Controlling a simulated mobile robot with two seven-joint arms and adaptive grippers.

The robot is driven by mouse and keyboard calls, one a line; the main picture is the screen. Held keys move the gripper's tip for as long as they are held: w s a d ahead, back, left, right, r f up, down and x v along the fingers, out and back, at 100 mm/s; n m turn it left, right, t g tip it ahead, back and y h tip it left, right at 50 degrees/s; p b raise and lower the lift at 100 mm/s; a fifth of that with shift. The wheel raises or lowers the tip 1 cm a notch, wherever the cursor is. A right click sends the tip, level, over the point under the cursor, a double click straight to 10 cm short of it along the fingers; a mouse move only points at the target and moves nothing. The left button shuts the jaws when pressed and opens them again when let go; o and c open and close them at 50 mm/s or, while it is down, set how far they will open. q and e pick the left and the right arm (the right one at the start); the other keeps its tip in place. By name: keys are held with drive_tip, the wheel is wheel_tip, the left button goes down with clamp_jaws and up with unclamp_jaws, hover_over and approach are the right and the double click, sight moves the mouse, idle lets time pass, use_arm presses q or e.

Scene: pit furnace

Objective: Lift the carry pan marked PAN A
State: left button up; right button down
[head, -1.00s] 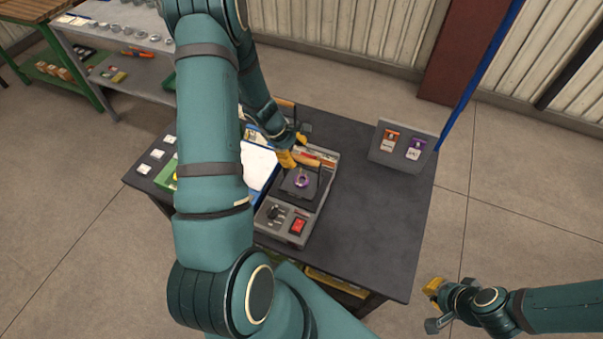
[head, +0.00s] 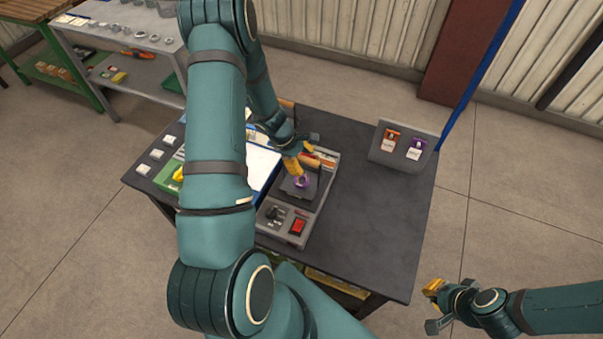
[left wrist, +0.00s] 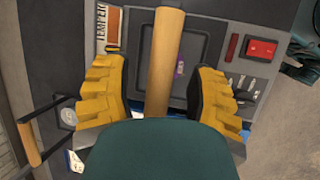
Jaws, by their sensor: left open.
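In the left wrist view a wooden handle (left wrist: 168,50) runs between the two yellow fingers of my left gripper (left wrist: 160,92). The fingers are open, with a gap on each side of the handle. Beyond it lies a dark square pan (left wrist: 202,50) with a small purple piece (left wrist: 180,67) in it. In the head view the pan (head: 292,190) sits on the grey bench unit, and my left gripper (head: 298,170) is over it. I cannot read a PAN A mark. My right gripper (head: 434,300) is away from the table at lower right; its jaw opening is unclear.
The grey unit has a red switch (head: 298,227). A second wooden handle on a black frame (left wrist: 28,143) is at left in the wrist view. The table's right side is clear.

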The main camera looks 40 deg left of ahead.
use_arm(q)
drive_tip(key=shift+f, duration=0.15)
idle(0.3)
clamp_jaws()
